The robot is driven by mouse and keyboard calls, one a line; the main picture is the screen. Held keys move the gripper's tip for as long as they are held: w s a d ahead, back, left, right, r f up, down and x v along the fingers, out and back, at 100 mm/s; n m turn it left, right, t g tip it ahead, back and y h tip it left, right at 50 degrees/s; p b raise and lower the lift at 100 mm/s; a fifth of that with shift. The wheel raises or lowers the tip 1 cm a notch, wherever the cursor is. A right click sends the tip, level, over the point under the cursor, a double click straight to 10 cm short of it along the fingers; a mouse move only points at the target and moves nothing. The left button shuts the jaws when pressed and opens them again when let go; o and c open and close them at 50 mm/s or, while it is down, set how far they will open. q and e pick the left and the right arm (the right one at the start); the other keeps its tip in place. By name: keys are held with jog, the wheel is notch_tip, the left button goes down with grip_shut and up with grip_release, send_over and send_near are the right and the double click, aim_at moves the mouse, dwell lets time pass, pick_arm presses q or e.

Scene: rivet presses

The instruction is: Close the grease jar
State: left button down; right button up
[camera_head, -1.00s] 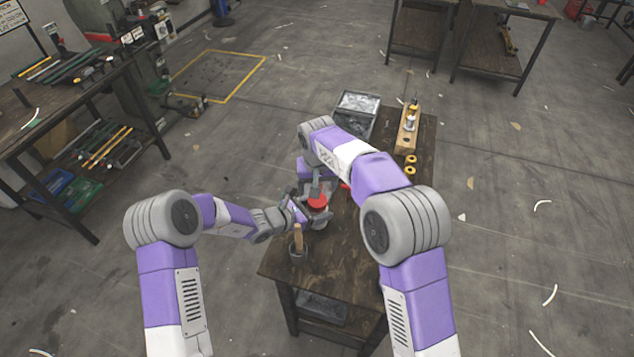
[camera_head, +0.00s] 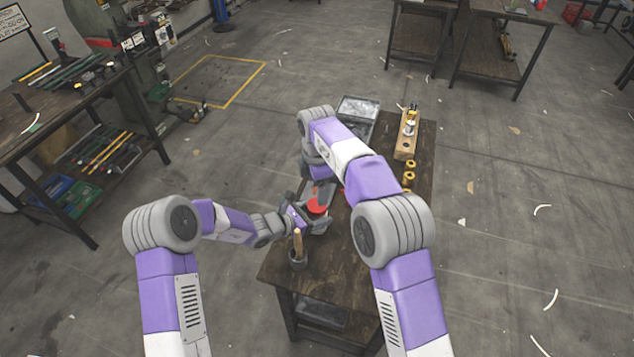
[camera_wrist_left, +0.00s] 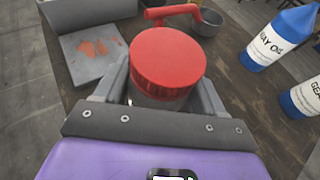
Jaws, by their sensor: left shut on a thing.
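The grease jar (camera_wrist_left: 150,99) stands on the dark workbench, mostly hidden by its red lid and my gripper. The red lid (camera_wrist_left: 168,57) sits on top of the jar and looks about level; whether it is fully seated I cannot tell. The lid also shows in the head view (camera_head: 317,206). My left gripper (camera_wrist_left: 163,88) is shut around the jar body, one finger on each side below the lid. It comes in from the left in the head view (camera_head: 308,218). My right gripper is mostly hidden behind its own forearm, near the lid; its fingers cannot be made out.
A pot with a wooden handle (camera_head: 298,254) stands near the bench front. A grey tray (camera_head: 358,108), a wooden block (camera_head: 406,135) and yellow rings (camera_head: 409,176) lie further back.

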aim_at(317, 217)
jog(key=n, duration=0.6)
jog(key=shift+r, duration=0.35)
jog(key=shift+f, duration=4)
